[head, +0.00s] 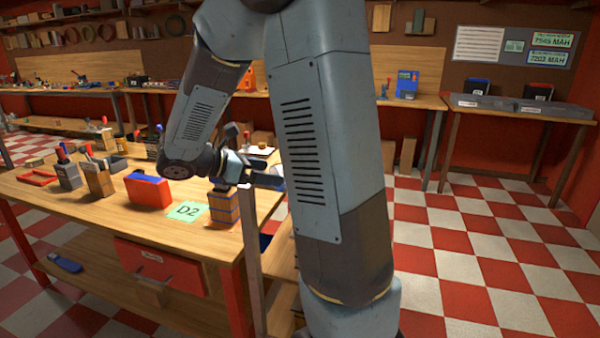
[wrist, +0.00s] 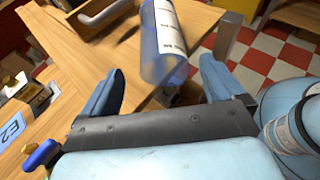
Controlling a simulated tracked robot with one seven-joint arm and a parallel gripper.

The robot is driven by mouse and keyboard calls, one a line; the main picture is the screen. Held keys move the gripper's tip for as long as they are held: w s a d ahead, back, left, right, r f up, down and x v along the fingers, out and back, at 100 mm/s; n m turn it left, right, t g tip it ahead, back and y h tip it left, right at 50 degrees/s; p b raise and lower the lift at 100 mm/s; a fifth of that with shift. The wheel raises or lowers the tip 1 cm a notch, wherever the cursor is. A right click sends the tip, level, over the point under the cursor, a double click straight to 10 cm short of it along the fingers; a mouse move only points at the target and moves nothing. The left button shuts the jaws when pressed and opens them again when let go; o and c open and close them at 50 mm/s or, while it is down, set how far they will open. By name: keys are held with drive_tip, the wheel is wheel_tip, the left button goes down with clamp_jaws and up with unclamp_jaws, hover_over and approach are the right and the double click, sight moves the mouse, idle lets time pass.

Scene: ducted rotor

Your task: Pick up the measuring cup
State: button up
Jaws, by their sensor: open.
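A clear blue cylinder with a white printed label, which looks like the measuring cup (wrist: 163,50), shows in the wrist view near the edge of the wooden bench. My gripper (wrist: 161,72) is open, with one blue finger on each side of the cup's near end. I see gaps between the cup and both fingers. In the head view my gripper (head: 264,179) is low over the bench's right end, partly behind my arm. I cannot make out the cup clearly there.
The bench (head: 110,215) holds a red box (head: 147,192), a green D2 card (head: 187,211) and a patterned block (head: 223,205). A grey post (head: 252,250) stands at the bench edge; a post (wrist: 228,32) also shows beyond the cup. Checkered floor lies right.

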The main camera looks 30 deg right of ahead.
drive_tip(key=shift+x, duration=3.6)
drive_tip(key=shift+s+r, duration=0.1)
drive_tip(key=c, duration=1.2)
drive_tip(key=shift+o, duration=0.2)
drive_tip(key=shift+s+r, duration=0.2)
drive_tip(key=shift+r, duration=1.7)
drive_tip(key=s+d+r, duration=0.6)
drive_tip(key=s+r, duration=0.3)
drive_tip(key=s, duration=0.3)
drive_tip(key=shift+s+d+r, duration=0.1)
drive_tip(key=shift+s+d, duration=0.05)
